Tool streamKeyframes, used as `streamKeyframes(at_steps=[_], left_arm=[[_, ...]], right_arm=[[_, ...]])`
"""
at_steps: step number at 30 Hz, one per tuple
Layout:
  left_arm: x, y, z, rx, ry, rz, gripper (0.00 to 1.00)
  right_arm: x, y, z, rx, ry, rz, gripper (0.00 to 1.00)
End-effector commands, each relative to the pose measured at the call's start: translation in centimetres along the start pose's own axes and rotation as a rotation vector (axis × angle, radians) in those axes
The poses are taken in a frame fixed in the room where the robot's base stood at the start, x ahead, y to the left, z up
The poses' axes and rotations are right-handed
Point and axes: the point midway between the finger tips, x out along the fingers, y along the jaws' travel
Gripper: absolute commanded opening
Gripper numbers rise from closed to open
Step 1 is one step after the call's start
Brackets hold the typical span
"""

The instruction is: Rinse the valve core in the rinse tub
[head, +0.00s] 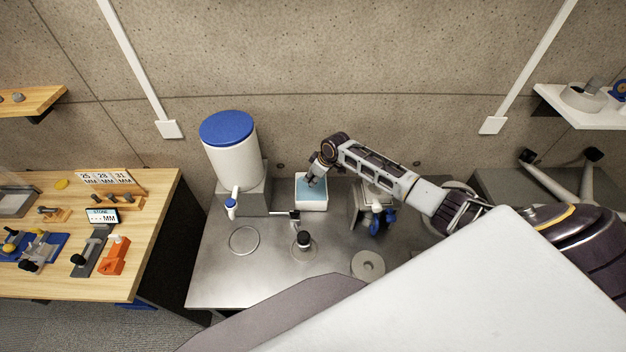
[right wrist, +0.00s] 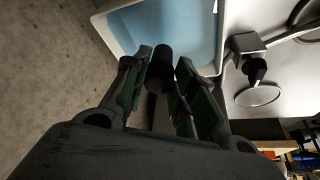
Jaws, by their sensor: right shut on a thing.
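The rinse tub (head: 312,205) is a small white open box with pale blue water, on the steel bench against the wall. In the right wrist view the tub's white rim (right wrist: 108,32) and blue water fill the top. My right gripper (head: 312,182) reaches over the tub from the right, pointing down. In the right wrist view the right gripper (right wrist: 163,82) is shut on a dark, round-ended cylinder (right wrist: 160,66), which looks like the valve core. Whether the core touches the water cannot be told. My left gripper is not in view.
A white tank with a blue lid (head: 232,150) stands left of the tub. A black-knobbed post (head: 303,242), a ring (head: 243,240) and a grey disc (head: 368,265) are in front. A blue-handled device (head: 378,215) is close right. A wooden table (head: 150,215) stands left.

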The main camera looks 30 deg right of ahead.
Motion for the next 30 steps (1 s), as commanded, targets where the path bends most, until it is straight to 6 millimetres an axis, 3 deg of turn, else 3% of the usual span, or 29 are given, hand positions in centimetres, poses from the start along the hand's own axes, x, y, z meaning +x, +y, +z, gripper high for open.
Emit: streamKeyframes(at_steps=[16, 30], left_arm=[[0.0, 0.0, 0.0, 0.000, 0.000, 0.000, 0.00], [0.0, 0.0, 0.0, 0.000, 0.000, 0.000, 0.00]], right_arm=[[-2.4, 0.0, -1.0, 0.000, 0.000, 0.000, 0.06], [-2.6, 0.0, -1.1, 0.000, 0.001, 0.000, 0.06]])
